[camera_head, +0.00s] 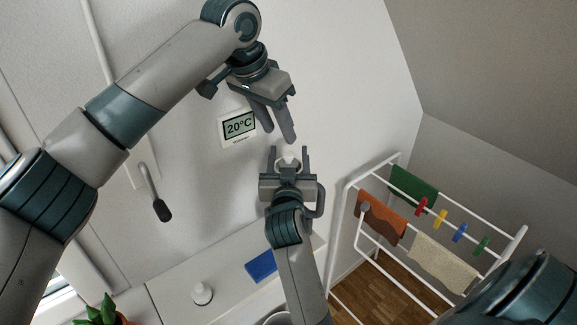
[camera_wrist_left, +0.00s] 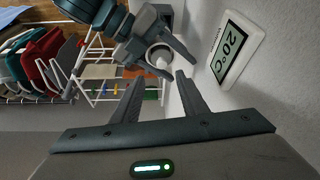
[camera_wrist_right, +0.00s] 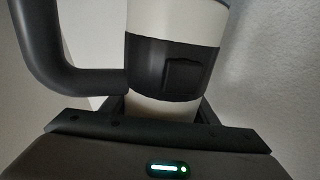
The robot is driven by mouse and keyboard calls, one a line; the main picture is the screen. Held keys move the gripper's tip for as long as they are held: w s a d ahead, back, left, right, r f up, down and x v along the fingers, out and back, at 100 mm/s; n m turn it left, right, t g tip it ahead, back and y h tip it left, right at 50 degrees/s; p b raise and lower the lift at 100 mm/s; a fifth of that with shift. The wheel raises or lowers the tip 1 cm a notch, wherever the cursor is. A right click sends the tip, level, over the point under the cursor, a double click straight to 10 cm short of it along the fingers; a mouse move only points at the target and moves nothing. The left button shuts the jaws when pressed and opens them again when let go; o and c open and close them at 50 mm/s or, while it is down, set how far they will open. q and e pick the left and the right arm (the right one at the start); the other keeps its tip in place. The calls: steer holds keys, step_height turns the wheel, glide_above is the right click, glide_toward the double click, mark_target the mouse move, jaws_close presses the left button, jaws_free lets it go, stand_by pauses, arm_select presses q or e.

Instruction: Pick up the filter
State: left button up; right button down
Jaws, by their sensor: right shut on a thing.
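My right gripper (camera_head: 290,150) points up the wall and is shut on a white cylindrical thing with a black band (camera_wrist_right: 176,68) and a dark curved handle (camera_wrist_right: 50,62). The handle also shows beside the wrist in the head view (camera_head: 320,202). In the left wrist view its round open end (camera_wrist_left: 160,57) shows a small white piece inside. I cannot tell for sure whether that piece is the filter. My left gripper (camera_head: 280,136) is open and empty, above the right one. Its fingers (camera_wrist_left: 160,77) point at the round end, apart from it.
A thermostat display (camera_head: 239,127) is on the wall close behind the left gripper. A drying rack (camera_head: 348,210) with cloths stands at the right. A white surface below bears a blue block (camera_head: 262,265) and a white bottle (camera_head: 201,293). A plant (camera_head: 100,312) is at bottom left.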

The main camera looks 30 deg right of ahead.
mark_target(288, 155)
arm_select(q)
steer(key=x, duration=0.3)
steer(key=shift+d+f, duration=0.15)
steer(key=shift+f, duration=0.2)
steer(key=shift+x, duration=2.65)
steer(key=shift+w, duration=0.2)
jaws_close()
